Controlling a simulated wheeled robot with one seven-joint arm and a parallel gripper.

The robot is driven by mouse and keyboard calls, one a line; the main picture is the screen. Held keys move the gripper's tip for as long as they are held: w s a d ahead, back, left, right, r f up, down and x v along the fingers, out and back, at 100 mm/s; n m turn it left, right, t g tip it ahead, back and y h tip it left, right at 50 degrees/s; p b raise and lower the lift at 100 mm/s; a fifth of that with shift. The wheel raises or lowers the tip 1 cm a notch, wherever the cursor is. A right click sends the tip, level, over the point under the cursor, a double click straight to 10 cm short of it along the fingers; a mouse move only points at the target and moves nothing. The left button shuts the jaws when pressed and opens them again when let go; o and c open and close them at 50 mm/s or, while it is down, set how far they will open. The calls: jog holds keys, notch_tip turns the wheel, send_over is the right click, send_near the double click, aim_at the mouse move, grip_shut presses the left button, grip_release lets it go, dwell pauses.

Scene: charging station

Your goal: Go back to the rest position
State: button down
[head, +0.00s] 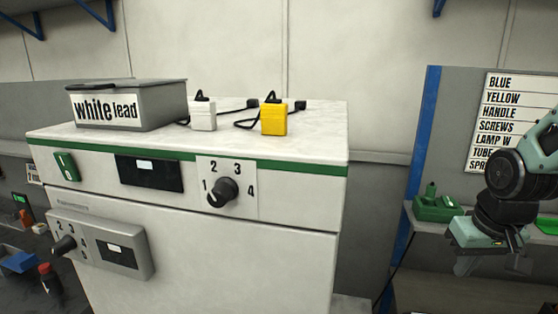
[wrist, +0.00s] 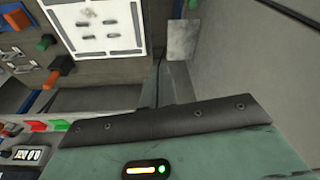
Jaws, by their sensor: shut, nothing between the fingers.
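My gripper (head: 470,264) hangs at the right of the head view, below the dark wrist joint of my arm and in front of the shelf. It points down, is shut and holds nothing that I can see. In the wrist view, its green housing (wrist: 200,155) with a small lit indicator fills the bottom, and the fingertips are hidden.
A white cabinet (head: 200,240) fills the left and centre. On it stand a "white lead" box (head: 150,103), a white plug (head: 202,115) and a yellow plug (head: 273,118). A green charger (head: 437,207) sits on the shelf left of my gripper. A label board (head: 513,115) is behind my arm.

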jog(key=s+a+f+n+g+b, duration=0.2)
jog(key=s+a+f+n+b, duration=0.6)
jog(key=s+a+f+b, duration=1)
jog(key=shift+s+a+f+g+y+b, duration=0.3)
jog(key=shift+a+b, duration=0.5)
jog(key=shift+a, duration=0.35)
